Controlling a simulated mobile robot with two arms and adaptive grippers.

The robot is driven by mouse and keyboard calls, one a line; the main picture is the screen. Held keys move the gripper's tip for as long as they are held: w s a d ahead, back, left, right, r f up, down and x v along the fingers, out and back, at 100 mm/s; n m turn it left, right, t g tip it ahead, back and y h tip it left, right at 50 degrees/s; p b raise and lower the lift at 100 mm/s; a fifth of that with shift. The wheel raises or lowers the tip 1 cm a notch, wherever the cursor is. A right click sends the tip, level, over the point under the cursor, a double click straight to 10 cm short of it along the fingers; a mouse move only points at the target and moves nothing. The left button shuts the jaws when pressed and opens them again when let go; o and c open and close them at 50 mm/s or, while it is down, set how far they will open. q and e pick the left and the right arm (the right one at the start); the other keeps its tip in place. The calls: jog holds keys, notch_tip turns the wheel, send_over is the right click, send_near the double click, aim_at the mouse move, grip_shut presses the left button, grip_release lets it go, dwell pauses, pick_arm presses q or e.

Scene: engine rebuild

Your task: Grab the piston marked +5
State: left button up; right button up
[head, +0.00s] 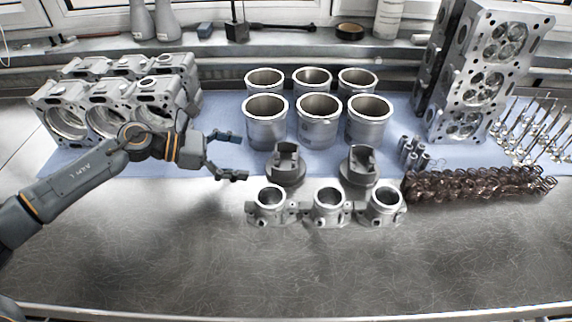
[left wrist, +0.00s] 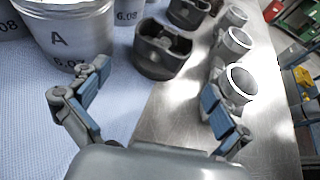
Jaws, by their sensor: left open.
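Two dark grey pistons stand on the bench in front of the cylinder liners. The left piston (head: 286,165) is the nearer one in the left wrist view (left wrist: 161,55); the right piston (head: 358,167) shows behind it there (left wrist: 188,13). I cannot read a +5 mark on either. My left gripper (head: 235,157) is open and empty, just left of the left piston and apart from it. In the left wrist view its spread fingers (left wrist: 155,82) point toward that piston, which lies ahead between them. My right gripper is not in view.
Several metal liners (head: 266,127) stand behind the pistons, one marked A. Ring-ended silver parts (head: 329,203) lie close in front. Brown springs (head: 475,185) and a tall cylinder head (head: 462,105) are right. Cast housings (head: 60,100) stand behind my left arm. The front bench is clear.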

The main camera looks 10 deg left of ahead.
aim_at(279, 158)
pick_arm(q)
jog(key=x, duration=0.2)
jog(key=p+x, duration=0.1)
jog(key=x, duration=0.2)
jog(key=shift+r, duration=0.25)
jog(key=shift+w+d+f, duration=0.15)
jog(key=shift+d+f, duration=0.05)
jog(key=shift+d, duration=0.1)
jog(key=p+x, duration=0.1)
jog(key=x, duration=0.2)
jog(key=p+x, duration=0.1)
jog(key=shift+d+r+p, duration=0.2)
jog(key=shift+d+p, duration=0.1)
jog(key=shift+d, duration=0.25)
jog(key=shift+w+d+f, duration=0.2)
jog(key=shift+d+f, duration=0.05)
jog(key=shift+c, duration=0.2)
jog(key=shift+r, duration=0.1)
jog(key=c, duration=1.2)
jog(key=shift+c, duration=0.2)
